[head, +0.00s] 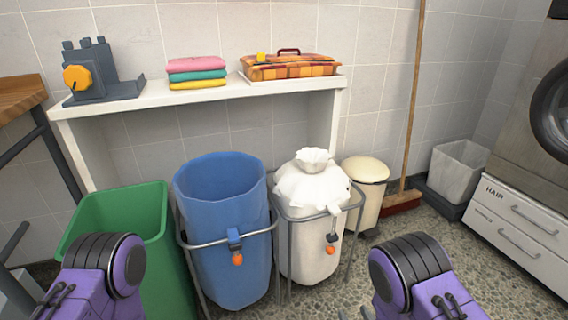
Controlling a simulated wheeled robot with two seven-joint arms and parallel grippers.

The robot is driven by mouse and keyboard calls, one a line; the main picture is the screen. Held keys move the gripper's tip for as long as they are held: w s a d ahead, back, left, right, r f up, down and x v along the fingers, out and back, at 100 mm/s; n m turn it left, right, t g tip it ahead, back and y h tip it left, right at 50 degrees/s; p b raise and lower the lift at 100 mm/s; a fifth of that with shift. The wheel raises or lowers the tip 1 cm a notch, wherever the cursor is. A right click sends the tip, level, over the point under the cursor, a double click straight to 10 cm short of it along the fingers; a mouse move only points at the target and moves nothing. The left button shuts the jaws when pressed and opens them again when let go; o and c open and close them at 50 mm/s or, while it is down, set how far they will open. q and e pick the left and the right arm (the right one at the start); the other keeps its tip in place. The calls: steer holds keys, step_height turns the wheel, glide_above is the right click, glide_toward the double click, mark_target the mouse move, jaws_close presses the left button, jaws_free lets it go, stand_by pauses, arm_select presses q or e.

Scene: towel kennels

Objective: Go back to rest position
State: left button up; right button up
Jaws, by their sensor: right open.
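My two purple and black arms come up at the bottom of the head view, the left one at the lower left and the right one at the lower right. Only a small bit of my right gripper (367,313) shows at the bottom edge, beside the right arm. It is open, and I see nothing in it. It is low in front of the white bag stand, apart from it. My left gripper is out of view.
A green bin (120,215), a blue bag bin (222,230) and a tied white bag (310,240) in metal stands are ahead. A white shelf (205,94) holds folded towels (196,72) and a plaid case (290,67). A broom (412,110) leans right.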

arm_select(q)
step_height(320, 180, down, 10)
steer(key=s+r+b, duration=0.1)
steer(key=b, duration=0.9)
arm_select(e)
steer(key=s+d+f+m+g+h, duration=0.2)
steer(key=s+d+f+m+g, duration=0.15)
steer(key=s+f, duration=0.4)
steer(key=s+d+f+m+g+h, duration=0.2)
steer(key=s+d+f+g, duration=0.25)
steer(key=s, duration=0.55)
steer(key=s+d+f+m+g+h, duration=0.25)
steer(key=s+f+g, duration=0.25)
steer(key=s+f, duration=0.3)
arm_select(q)
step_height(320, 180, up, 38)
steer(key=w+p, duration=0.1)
steer(key=p, duration=3.8)
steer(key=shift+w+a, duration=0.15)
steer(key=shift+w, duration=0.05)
arm_select(e)
step_height(320, 180, up, 40)
steer(key=d+t, duration=0.1)
steer(key=shift+w+m, duration=0.25)
steer(key=shift+m, duration=0.05)
